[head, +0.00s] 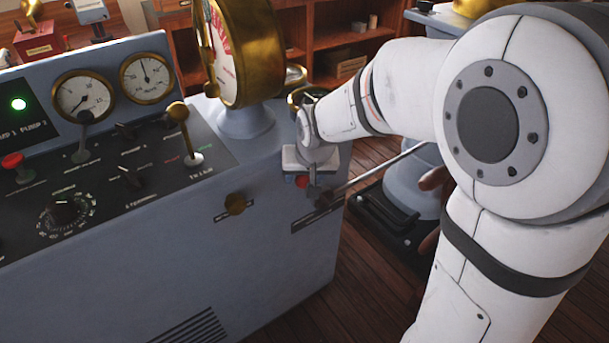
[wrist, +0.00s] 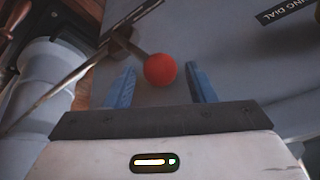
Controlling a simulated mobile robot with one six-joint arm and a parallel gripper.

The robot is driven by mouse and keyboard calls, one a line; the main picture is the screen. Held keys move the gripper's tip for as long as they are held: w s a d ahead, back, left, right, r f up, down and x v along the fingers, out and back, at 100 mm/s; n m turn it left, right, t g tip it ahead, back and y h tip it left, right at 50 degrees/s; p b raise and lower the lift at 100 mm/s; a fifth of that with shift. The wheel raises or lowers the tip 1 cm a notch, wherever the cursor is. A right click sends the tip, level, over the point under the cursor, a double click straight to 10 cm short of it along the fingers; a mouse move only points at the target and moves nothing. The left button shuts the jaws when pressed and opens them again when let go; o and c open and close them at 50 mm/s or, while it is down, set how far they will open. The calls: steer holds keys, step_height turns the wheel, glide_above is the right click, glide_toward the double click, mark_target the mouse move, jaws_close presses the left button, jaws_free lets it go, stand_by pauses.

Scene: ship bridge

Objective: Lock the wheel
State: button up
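A red ball knob (head: 302,182) is on the right end of the grey console, by a dark slot plate (head: 316,212). In the wrist view the red knob (wrist: 160,70) is on a short stem leading to a brown bracket (wrist: 122,40), where a long thin rod meets it. My gripper (head: 311,184) is at the knob. In the wrist view its blue fingers (wrist: 163,78) are open, one on each side of the knob, with gaps showing on both sides. A full wheel is not visible; a brown wooden piece (head: 434,179) shows partly behind my arm.
The console (head: 270,250) carries gauges, levers and a brass dial (head: 240,50). A grey pedestal (head: 408,190) on a dark base stands right. Wooden floor (head: 350,290) is open between them.

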jaws_close()
stand_by(0.3)
